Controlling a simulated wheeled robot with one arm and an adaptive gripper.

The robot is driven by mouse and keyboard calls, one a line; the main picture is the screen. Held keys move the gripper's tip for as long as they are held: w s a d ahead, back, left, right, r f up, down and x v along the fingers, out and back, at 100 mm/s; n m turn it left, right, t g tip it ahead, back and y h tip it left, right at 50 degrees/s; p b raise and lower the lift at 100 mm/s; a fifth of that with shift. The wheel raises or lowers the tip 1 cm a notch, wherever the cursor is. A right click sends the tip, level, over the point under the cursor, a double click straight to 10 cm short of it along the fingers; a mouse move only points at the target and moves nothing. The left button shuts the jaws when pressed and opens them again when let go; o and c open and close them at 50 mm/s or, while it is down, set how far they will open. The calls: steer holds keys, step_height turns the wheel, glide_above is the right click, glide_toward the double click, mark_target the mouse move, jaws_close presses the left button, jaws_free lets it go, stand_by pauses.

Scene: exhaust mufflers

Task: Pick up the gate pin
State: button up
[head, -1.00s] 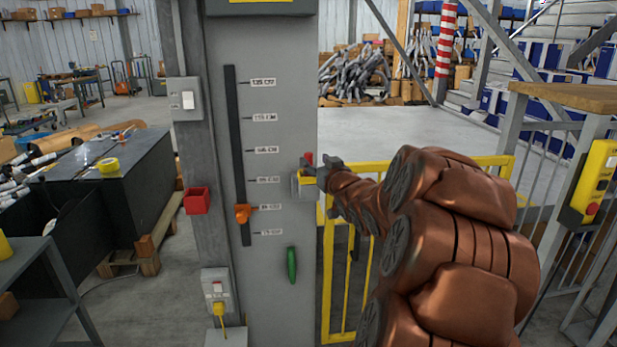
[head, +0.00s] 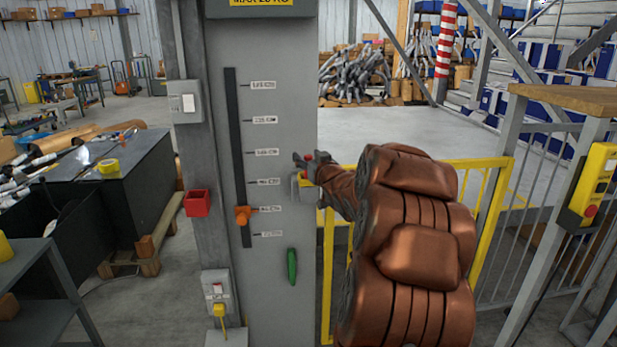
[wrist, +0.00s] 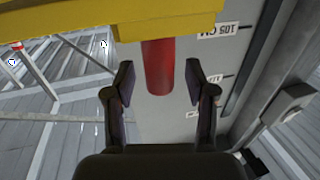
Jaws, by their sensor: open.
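The gate pin shows as a red cylinder (wrist: 158,66) in the wrist view, hanging in the picture below a yellow part. Its red top (head: 309,156) shows in the head view at the right edge of the grey column. My gripper (wrist: 159,82) is open in the wrist view, with one finger on each side of the pin and a gap on both sides. In the head view my gripper (head: 304,165) is at the pin and partly hides it and its bracket.
The yellow gate (head: 470,163) stands right of the grey column (head: 280,60). An orange slider (head: 242,215) sits on the column's scale, with a green handle (head: 291,266) below right. A yellow control box (head: 597,178) is at far right.

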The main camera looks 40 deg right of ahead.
jaws_close()
stand_by(0.4)
